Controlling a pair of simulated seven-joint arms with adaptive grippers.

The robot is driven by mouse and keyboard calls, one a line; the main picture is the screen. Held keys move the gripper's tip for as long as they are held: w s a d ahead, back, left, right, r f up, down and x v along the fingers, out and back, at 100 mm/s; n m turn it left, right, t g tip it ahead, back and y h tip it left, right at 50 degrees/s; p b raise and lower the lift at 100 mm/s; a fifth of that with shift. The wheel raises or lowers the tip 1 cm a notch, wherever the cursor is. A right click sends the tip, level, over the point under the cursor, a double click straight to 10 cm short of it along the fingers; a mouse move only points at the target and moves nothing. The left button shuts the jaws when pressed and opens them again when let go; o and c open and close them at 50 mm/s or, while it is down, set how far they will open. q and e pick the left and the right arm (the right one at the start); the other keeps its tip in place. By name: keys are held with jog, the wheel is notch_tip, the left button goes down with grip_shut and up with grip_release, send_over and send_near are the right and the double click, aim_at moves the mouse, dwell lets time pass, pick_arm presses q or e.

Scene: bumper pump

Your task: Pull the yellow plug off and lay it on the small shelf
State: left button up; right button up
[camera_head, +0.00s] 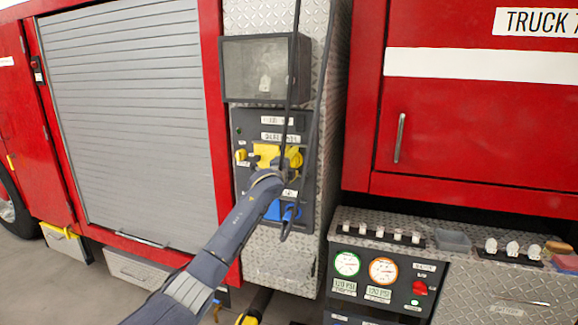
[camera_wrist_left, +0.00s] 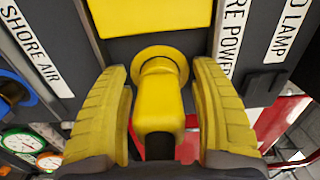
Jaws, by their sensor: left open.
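The yellow plug (camera_wrist_left: 158,110) sits in a round yellow socket ring below a raised yellow flap (camera_wrist_left: 150,15) in the left wrist view. My left gripper (camera_wrist_left: 165,95) is open, with one yellow finger on each side of the plug. A gap shows on both sides, so the fingers do not appear to grip it. In the head view my left gripper (camera_head: 275,168) is at the dark panel (camera_head: 240,128), where arm and yellow parts overlap and hide the plug. The likely small shelf is the diamond-plate ledge (camera_head: 455,242) at lower right; it is not clearly identified.
Dark cables (camera_head: 291,70) hang in front of the panel. A blue connector (camera_head: 287,213) sits below the yellow parts. Gauges (camera_head: 347,263) are below the ledge, which carries several small items. A dark-and-yellow shape (camera_head: 249,317) at the bottom edge is possibly my right gripper.

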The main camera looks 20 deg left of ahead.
dwell(0.4)
pick_arm(q)
grip_shut()
dwell(0.4)
jog(key=shift+s, duration=0.1)
jog(key=shift+s+a, duration=0.1)
jog(key=shift+s, duration=2.75)
jog(key=shift+s, duration=0.1)
